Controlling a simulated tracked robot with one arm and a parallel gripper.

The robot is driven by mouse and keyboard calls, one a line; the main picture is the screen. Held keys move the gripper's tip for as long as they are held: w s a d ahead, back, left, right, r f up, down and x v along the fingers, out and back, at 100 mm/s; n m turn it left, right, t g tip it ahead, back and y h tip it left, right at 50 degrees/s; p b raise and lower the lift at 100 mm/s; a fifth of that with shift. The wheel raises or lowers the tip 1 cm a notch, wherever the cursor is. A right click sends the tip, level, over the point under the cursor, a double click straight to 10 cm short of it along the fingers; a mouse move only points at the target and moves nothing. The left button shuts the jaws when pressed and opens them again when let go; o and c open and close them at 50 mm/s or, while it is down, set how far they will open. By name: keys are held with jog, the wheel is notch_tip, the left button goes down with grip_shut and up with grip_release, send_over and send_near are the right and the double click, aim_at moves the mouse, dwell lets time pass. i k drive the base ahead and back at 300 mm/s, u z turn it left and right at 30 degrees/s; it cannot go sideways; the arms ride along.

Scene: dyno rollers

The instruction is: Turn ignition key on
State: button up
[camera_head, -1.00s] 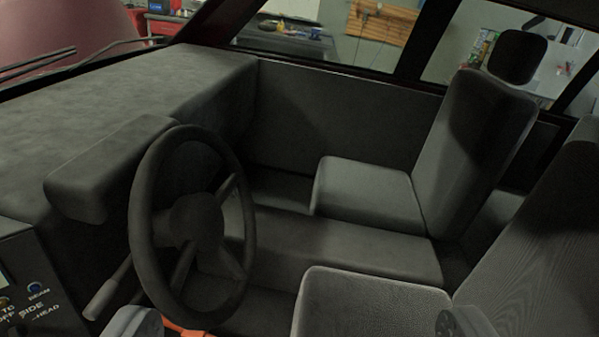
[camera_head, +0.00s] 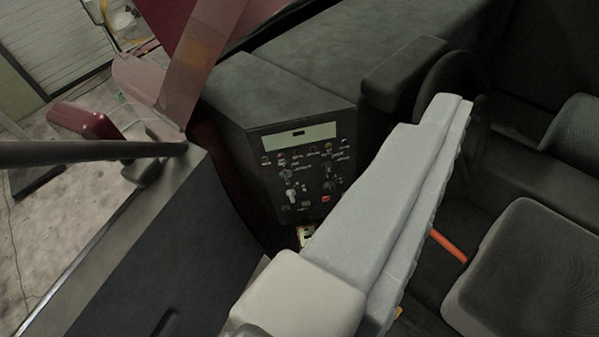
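A dark control panel (camera_head: 268,180) faces me left of centre. It has a pale display strip (camera_head: 298,137), a row of small buttons or lights, and several knobs or switches. One light-coloured knob (camera_head: 291,195) sits low on the panel; I cannot tell which control is the ignition key. A large light grey part that looks like a finger of my gripper (camera_head: 405,200) crosses the view right of the panel, close to the camera. It appears apart from the panel and covers the area to its right. A second finger is not clearly visible, so its opening cannot be judged.
The steering wheel (camera_head: 449,75) is partly hidden at the upper right. A seat (camera_head: 515,270) fills the lower right, with an orange bar (camera_head: 449,246) beside it. The door (camera_head: 150,255) is at the lower left, with concrete floor (camera_head: 35,240) outside.

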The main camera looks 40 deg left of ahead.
aim_at(285, 173)
jog(key=u, duration=0.8)
